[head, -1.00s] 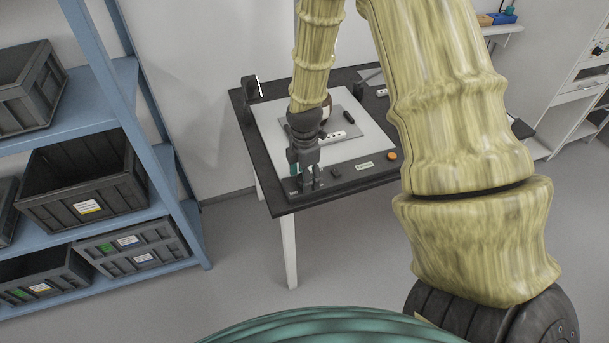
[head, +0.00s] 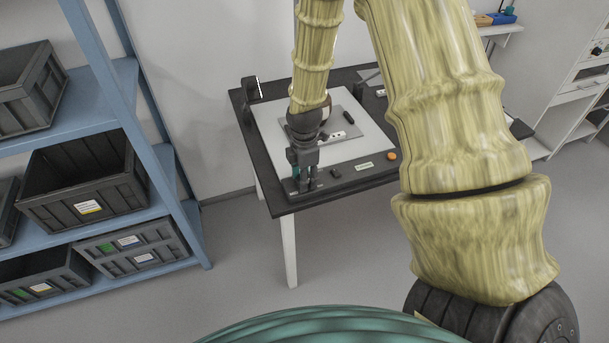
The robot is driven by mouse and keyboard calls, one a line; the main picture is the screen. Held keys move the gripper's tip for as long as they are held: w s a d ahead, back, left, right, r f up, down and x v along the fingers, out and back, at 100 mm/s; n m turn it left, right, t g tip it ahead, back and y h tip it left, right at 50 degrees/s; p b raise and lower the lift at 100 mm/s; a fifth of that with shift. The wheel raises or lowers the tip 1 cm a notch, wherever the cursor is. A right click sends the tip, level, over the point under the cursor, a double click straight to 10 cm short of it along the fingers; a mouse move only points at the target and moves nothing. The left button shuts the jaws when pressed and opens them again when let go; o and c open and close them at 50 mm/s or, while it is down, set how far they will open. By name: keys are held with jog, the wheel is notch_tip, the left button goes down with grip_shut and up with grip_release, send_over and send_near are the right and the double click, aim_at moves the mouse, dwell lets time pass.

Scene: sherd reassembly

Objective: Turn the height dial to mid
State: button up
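My gripper (head: 304,187) points down at the front left corner of the dark work table (head: 285,207), over the front control strip. Its fingers are small and dark here, and I cannot tell whether they are open or shut on something. No height dial shows clearly; the part of the strip under and behind my fingers is hidden. A small dark knob-like piece (head: 336,172) sits on the strip just right of my gripper, apart from it. Its marks are too small to read.
An orange button (head: 392,156) and a green-and-white label (head: 364,167) are farther right on the strip. A pale board (head: 355,150) with small dark and white pieces covers the table's middle. A blue shelf (head: 165,195) with grey crates (head: 85,190) stands left.

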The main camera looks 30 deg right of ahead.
jog(key=m+p, duration=0.2)
jog(key=m, duration=0.4)
jog(key=shift+r+m+p, duration=0.1)
jog(key=shift+m+p, duration=0.25)
jog(key=shift+m, duration=0.05)
jog(key=m+p, duration=0.1)
jog(key=m, duration=0.2)
jog(key=shift+m, duration=0.4)
jog(key=m, duration=0.3)
jog(key=shift+m+p, duration=0.3)
jog(key=shift+p, duration=0.1)
jog(key=m+p, duration=0.1)
jog(key=m, duration=0.3)
jog(key=shift+m, duration=0.3)
jog(key=shift+w+m+p, duration=0.1)
jog(key=shift+m+p, duration=0.2)
jog(key=shift+m, duration=1.7)
jog(key=o, duration=1)
notch_tip(320, 180, up, 12)
jog(key=shift+f, duration=0.1)
